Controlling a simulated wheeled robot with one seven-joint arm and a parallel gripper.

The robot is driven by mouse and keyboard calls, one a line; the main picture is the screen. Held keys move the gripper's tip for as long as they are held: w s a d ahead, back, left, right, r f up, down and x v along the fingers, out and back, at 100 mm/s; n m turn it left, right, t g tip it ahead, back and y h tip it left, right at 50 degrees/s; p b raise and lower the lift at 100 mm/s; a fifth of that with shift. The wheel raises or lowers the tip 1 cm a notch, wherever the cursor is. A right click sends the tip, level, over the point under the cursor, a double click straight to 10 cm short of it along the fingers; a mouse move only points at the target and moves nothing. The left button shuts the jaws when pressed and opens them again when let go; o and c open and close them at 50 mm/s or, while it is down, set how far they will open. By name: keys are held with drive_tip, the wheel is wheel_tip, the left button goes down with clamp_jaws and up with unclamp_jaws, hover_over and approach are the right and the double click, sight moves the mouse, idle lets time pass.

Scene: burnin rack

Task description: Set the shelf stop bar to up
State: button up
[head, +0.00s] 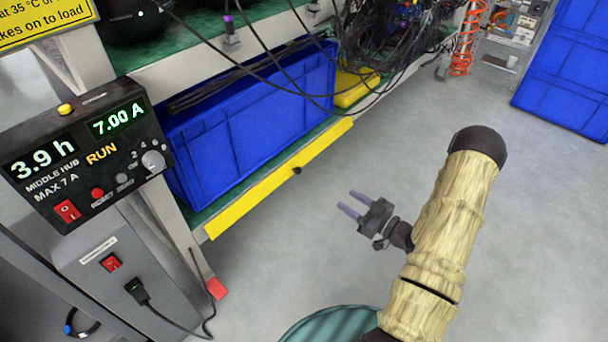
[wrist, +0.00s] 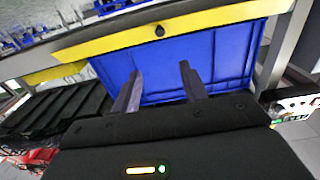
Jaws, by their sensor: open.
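The shelf stop bar (head: 250,196) is a long yellow strip along the front edge of the low shelf, with a small black knob (head: 297,170) near its middle. It appears folded down, leaving the green shelf edge in front of the blue bin (head: 245,115) uncovered. In the wrist view the yellow bar (wrist: 215,24) and its knob (wrist: 159,31) show beyond the fingers. My gripper (head: 345,201) is open and empty, to the right of the bar in the head view and apart from it. In the wrist view the two fingers (wrist: 160,68) point toward the blue bin.
A black control box (head: 90,150) reading RUN and 7.00 A stands at the left, above a grey unit with a red switch (head: 110,262). Black cables (head: 290,75) hang over the shelf. Blue crates (head: 565,80) stand at far right. The grey floor between is clear.

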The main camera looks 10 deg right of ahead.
sight(299, 170)
drive_tip(key=shift+a, duration=0.1)
drive_tip(key=b+x, duration=0.8)
drive_tip(key=x, duration=0.8)
drive_tip(key=shift+w+a+f, duration=0.2)
drive_tip(key=shift+w, duration=0.15)
drive_tip(key=shift+w+a+r, duration=0.15)
drive_tip(key=shift+w+a, duration=0.1)
drive_tip(key=shift+w, duration=0.05)
clamp_jaws()
drive_tip(key=c, duration=0.9)
unclamp_jaws()
drive_tip(key=shift+c, duration=0.2)
drive_tip(key=o, duration=0.9)
drive_tip(key=shift+o, duration=0.2)
